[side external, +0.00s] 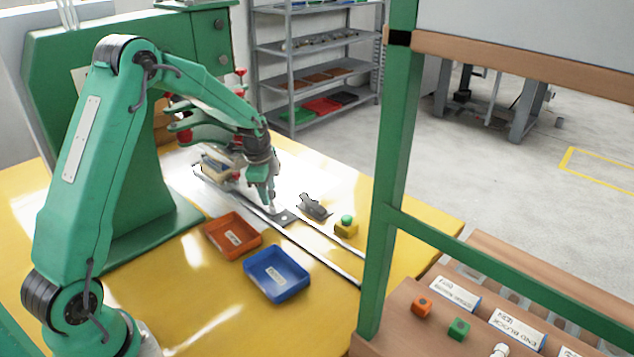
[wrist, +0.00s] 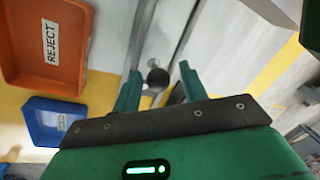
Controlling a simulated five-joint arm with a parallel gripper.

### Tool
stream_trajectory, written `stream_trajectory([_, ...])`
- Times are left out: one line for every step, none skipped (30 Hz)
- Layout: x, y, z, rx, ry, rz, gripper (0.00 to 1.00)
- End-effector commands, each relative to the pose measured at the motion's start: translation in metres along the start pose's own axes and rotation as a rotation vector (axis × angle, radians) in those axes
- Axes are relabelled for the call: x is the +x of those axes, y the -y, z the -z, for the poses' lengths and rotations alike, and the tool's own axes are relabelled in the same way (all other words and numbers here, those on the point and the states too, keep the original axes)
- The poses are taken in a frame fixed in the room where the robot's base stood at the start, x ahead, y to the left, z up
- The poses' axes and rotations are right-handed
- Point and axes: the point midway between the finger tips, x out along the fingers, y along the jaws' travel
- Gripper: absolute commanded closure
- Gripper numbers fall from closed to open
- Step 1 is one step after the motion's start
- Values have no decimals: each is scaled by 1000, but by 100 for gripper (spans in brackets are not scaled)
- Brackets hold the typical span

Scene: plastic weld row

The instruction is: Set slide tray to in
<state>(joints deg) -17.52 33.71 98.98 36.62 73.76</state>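The slide tray (side external: 286,218) is a grey metal plate between two long rails in the side view. Its front end lies under my gripper (side external: 271,205). In the wrist view my gripper (wrist: 159,76) is open. A round dark knob (wrist: 157,78) on the slide shows between its two green fingers, with gaps on both sides. I cannot tell whether the fingertips reach down to the knob's height. My arm and gripper hide part of the slide in the side view. A block-like part (side external: 215,166) sits at the slide's back end, below the press.
An orange reject tray (side external: 208,246) and a blue tray (side external: 262,294) lie left of the rails. A grey clamp-like piece (side external: 313,206) and a yellow block with a green button (side external: 346,228) stand right of the rails. A green post (side external: 394,180) rises in the foreground.

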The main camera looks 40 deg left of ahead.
Motion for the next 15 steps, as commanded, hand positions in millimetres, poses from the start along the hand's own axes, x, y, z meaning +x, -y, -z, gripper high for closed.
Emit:
stream_trajectory([0,0,1,2,0,0,51])
stream_trajectory([0,0,1,2,0,0,51])
stream_trajectory([0,-1,1,2,0,-1,51])
stream_trajectory([0,-1,2,3,0,-1,51])
stream_trajectory([0,-1,2,3,0,-1,51])
stream_trajectory([0,-1,2,3,0,-1,51])
stream_trajectory([0,-1,2,4,-1,-1,51])
stream_trajectory([0,-1,2,4,-1,-1,51])
stream_trajectory([0,-1,2,4,-1,-1,51])
stream_trajectory([0,-1,2,4,-1,-1,51])
stream_trajectory([-1,-1,2,4,-1,-1,51])
stream_trajectory([-2,-1,3,4,-1,-1,51])
stream_trajectory([-3,-1,3,4,-1,0,51])
stream_trajectory([-5,-1,3,5,-1,0,51])
stream_trajectory([-7,-1,3,5,-1,1,51])
